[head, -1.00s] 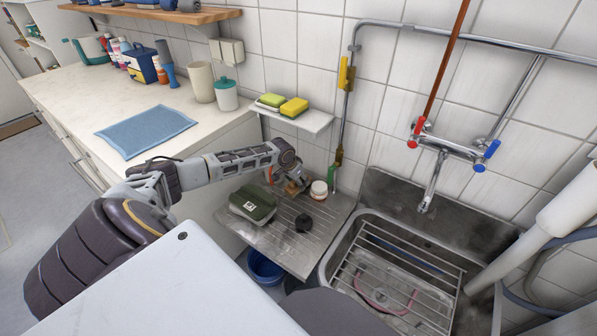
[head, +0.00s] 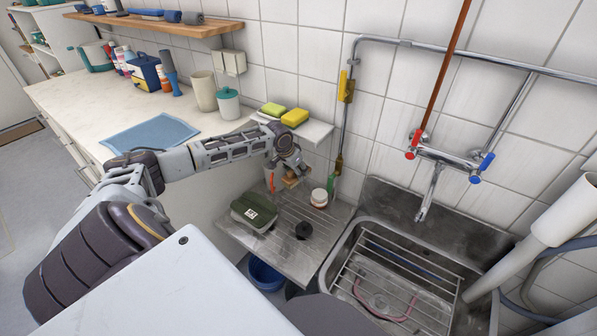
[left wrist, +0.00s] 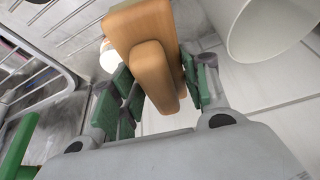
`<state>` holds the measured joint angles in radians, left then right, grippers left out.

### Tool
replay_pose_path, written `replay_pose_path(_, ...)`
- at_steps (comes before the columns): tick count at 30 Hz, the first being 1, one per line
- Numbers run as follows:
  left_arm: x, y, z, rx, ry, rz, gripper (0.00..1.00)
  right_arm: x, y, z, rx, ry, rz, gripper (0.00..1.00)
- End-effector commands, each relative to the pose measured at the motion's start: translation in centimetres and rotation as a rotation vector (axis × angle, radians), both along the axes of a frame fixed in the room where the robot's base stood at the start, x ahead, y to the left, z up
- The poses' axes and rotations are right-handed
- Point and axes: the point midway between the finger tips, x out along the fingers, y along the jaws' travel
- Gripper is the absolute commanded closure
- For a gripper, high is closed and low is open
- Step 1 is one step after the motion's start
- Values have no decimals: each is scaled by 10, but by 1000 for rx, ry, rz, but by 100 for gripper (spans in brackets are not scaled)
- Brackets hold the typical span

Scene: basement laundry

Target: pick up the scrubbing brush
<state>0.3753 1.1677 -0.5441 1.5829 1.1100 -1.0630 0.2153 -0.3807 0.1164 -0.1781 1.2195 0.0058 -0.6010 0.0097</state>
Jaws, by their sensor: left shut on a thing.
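The scrubbing brush (head: 290,180) has a plain wooden body. It shows large in the left wrist view (left wrist: 147,50), between green finger pads. My left gripper (head: 287,168) is shut on it and holds it above the back of the metal drainboard (head: 280,245), near the wall. The brush's bristles cannot be made out. My right gripper is not in view.
On the drainboard are a green box-like item (head: 253,209), a black round item (head: 303,230) and a white jar (head: 319,197). The sink (head: 345,250) with a wire rack lies to the right.

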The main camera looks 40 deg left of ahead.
Motion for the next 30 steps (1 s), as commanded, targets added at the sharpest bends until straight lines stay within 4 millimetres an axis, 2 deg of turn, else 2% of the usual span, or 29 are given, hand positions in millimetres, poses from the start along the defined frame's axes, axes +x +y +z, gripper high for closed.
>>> replay_pose_path(30,-91,-9,2,4,-1,-2,80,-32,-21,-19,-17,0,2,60)
